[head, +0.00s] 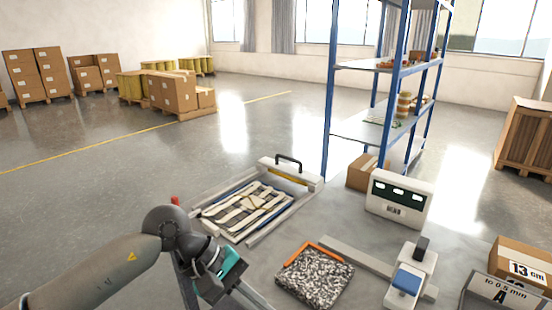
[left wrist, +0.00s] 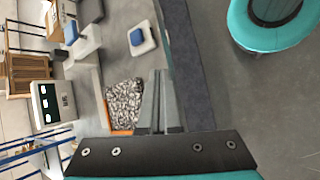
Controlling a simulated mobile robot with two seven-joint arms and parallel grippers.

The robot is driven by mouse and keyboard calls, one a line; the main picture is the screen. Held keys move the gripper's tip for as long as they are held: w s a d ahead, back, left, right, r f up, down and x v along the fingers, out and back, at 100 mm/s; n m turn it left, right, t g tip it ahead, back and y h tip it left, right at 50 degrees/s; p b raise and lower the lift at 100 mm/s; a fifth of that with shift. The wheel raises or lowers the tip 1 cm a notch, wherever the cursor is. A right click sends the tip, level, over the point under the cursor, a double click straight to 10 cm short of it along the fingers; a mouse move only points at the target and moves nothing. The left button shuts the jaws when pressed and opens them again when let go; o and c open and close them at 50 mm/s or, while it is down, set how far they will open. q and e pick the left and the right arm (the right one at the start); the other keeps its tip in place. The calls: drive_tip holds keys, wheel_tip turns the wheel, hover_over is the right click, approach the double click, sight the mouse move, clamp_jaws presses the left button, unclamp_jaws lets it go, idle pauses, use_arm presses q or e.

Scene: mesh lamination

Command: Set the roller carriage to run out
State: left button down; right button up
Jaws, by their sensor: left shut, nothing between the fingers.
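The roller carriage (head: 296,176) is a pale crossbar with a black handle on top. In the head view it stands at the far end of a pair of light rails. Striped dark and cream mesh strips (head: 247,210) lie on the bed between the rails, on the near side of the carriage. My left gripper (left wrist: 160,73) is shut and empty in the left wrist view. In the head view my left arm comes in from the left, and its wrist is in front of the near end of the bed, well apart from the carriage. My right gripper is not in view.
A speckled block (head: 314,279) with an orange edge lies right of the bed. A white display box (head: 398,200), a blue-topped device (head: 406,280) and a carton marked 13 cm (head: 525,265) are further right. A blue-framed shelf (head: 329,125) stands behind.

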use_arm(q)
drive_tip(key=d+r+n+t+h, duration=0.1)
drive_tip(key=d+r+n+h, duration=0.3)
drive_tip(key=d+n+h, duration=0.25)
drive_tip(key=w+r+n+t+h, duration=0.3)
drive_tip(key=w+r+n+t, duration=0.35)
drive_tip(key=n, duration=0.65)
drive_tip(key=w+a+f+n+t+y, duration=0.2)
drive_tip(key=a+f+n+t+y, duration=0.25)
drive_tip(key=n, duration=0.45)
drive_tip(key=w+a+f+n+t+y, duration=0.2)
drive_tip(key=a+f+n+t+y, duration=0.15)
drive_tip(key=n+t, duration=0.4)
drive_tip(key=s+a+f+n+g+y, duration=0.35)
drive_tip(key=f+n, duration=0.25)
drive_tip(key=f, duration=0.4)
drive_tip(key=s+a+f+n+g+y, duration=0.35)
drive_tip(key=f+n, duration=0.25)
drive_tip(key=f, duration=0.4)
drive_tip(key=s+a+f+n+g+y, duration=0.2)
drive_tip(key=s+a+f+n, duration=0.2)
drive_tip(key=f+n, duration=0.45)
drive_tip(key=s+a+f+n+g, duration=0.25)
drive_tip(key=s+f+g, duration=0.25)
drive_tip(key=s+f, duration=1.25)
drive_tip(key=s+f+n+g, duration=0.3)
drive_tip(key=s+f, duration=0.2)
drive_tip(key=s, duration=1.1)
drive_tip(key=shift+f+g+y, duration=0.2)
drive_tip(key=shift+g+y, duration=0.15)
